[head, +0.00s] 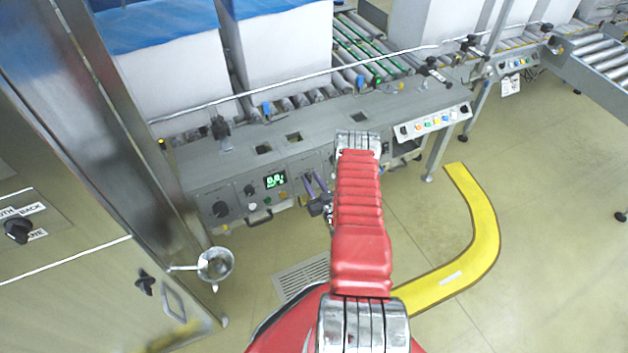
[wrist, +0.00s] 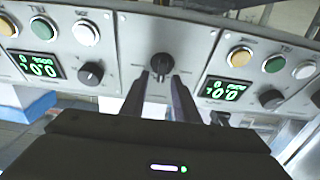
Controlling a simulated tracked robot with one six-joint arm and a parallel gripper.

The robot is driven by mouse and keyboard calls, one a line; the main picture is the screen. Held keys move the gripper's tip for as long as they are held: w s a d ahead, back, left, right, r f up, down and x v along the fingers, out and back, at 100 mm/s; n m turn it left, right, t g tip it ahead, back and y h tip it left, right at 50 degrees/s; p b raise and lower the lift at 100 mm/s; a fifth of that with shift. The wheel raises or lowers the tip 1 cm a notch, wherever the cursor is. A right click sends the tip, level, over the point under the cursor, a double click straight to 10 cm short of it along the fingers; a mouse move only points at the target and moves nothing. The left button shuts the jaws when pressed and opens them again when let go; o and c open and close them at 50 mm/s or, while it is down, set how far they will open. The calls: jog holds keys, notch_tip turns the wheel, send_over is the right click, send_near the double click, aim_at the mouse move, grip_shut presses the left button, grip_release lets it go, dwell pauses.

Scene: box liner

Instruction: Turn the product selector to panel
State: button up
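A black selector knob (wrist: 162,64) sits on the grey control panel (wrist: 130,48), between two sets of buttons and displays. Small labels flank it, too small to read. My gripper (wrist: 161,79) is open, its two dark fingers pointing at the panel just below and to either side of the knob. I cannot tell whether they touch it. In the head view my gripper (head: 315,181) is at the panel front, right of a green display (head: 275,180). The knob cannot be made out there, behind the fingers and my red arm.
Other black knobs (wrist: 91,74) and (wrist: 271,99) flank the selector, below coloured buttons. A cabinet with a labelled switch (head: 18,230) stands at the left. White boxes (head: 285,45) with blue liners stand on the rollers behind. The floor at the right is open around a yellow line (head: 478,225).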

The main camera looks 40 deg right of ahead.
jog(key=shift+c, duration=0.5)
jog(key=c, duration=0.6)
grip_shut()
jog(key=shift+s+f, duration=0.15)
jog(key=shift+f, duration=0.05)
